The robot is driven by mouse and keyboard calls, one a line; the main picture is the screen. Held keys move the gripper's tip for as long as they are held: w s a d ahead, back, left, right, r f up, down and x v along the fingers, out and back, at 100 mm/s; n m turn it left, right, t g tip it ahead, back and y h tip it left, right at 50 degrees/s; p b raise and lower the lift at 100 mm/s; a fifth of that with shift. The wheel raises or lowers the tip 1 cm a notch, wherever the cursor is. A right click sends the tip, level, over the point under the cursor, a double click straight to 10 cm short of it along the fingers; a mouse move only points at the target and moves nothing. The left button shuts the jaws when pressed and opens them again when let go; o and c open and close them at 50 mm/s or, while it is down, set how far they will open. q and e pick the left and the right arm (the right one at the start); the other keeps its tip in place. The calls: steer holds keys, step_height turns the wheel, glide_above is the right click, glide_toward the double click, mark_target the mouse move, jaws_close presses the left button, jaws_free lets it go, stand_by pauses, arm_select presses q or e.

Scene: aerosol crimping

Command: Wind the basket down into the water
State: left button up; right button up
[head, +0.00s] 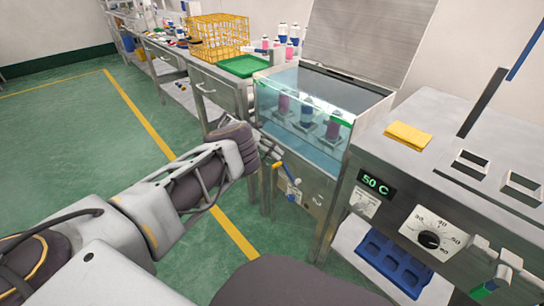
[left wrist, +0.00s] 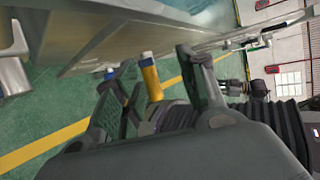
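The glass-fronted water tank (head: 325,88) stands at the centre of the head view. Inside it are several pink and blue cans (head: 307,114), seen through the glass; the basket under them is hard to make out. A crank (head: 292,190) with a yellow handle (head: 277,165) is on the tank's steel front. My left gripper (head: 270,152) is at the handle. In the left wrist view the yellow handle (left wrist: 151,78) stands between the two fingers of my left gripper (left wrist: 150,95), with a gap beside it. My right gripper does not show.
A control cabinet (head: 440,150) with a "50 C" display and a dial stands right of the tank. A yellow cloth (head: 407,135) lies on it. A green tray (head: 243,66) and a yellow wire crate (head: 217,36) are on the bench behind. The floor to the left is clear.

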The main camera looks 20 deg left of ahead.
arm_select(q)
steer(key=shift+a+r, duration=0.1)
steer(key=f+b+v, duration=0.1)
steer(key=b+v, duration=0.2)
steer(key=v, duration=1.2)
steer(key=shift+a, duration=0.6)
stand_by(1.8)
steer(key=shift+f, duration=0.1)
stand_by(0.3)
